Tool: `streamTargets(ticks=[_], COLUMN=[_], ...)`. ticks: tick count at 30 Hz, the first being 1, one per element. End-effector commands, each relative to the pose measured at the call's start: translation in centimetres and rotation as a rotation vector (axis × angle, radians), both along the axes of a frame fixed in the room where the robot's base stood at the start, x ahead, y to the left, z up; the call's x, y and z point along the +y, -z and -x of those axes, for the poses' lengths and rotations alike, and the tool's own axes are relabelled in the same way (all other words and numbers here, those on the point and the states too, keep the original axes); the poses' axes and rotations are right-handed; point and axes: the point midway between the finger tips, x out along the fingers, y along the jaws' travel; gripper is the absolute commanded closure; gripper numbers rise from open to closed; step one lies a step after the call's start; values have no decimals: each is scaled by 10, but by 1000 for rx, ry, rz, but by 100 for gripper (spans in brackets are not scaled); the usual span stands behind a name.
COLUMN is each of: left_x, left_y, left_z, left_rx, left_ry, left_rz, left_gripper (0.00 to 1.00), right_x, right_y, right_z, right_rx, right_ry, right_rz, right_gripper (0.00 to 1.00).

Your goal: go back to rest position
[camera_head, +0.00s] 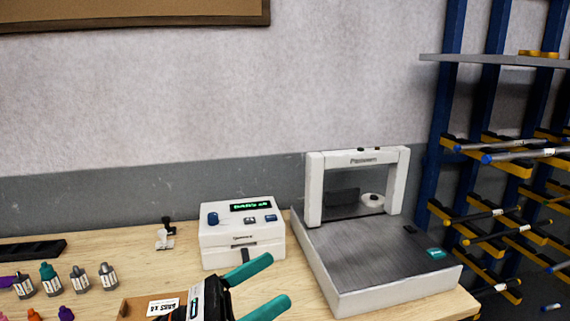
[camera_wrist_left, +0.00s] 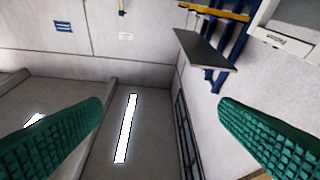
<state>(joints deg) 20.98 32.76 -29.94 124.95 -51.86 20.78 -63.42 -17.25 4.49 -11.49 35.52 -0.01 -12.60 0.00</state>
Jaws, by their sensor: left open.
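My left gripper (camera_head: 262,287) has two green fingers, spread apart with nothing between them. In the head view it is above the front of the wooden table, in front of the white device. My right gripper is in neither view.
A white device with a green display (camera_head: 242,235) stands behind my left gripper. A white-framed machine with a grey bed (camera_head: 365,255) is to its right. Small bottles (camera_head: 80,279) stand at left. A blue rack (camera_head: 445,120) holds bars at right.

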Motion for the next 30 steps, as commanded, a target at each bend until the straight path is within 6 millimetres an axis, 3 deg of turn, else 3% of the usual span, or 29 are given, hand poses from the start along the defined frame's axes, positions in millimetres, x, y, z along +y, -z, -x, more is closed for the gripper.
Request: streamTargets(ticks=[2,5,8,11,15,18,24,25,30], left_x=[22,59,98,132,165,174,177,177,173], left_y=[1,22,65,127,219,267,324,329,352], left_z=[-18,-42,-56,-52,-13,26,100,111,169], left_rx=[276,618,958,1283,1674,1864,2086,-2090,-1837], left_ry=[-71,-164,-264,-382,-586,-735,-1006,1039,1071], left_rz=[235,528,824,1123,1523,1748,2061,-2082,-1908], left_gripper=[16,16,16,16,16,16,16,16,16], right_x=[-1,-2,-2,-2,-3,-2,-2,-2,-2], right_y=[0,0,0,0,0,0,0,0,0], right_z=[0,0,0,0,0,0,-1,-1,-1], right_rx=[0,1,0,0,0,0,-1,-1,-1], right_ry=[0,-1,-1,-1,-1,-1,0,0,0], right_rz=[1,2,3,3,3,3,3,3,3], right_gripper=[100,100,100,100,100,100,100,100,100])
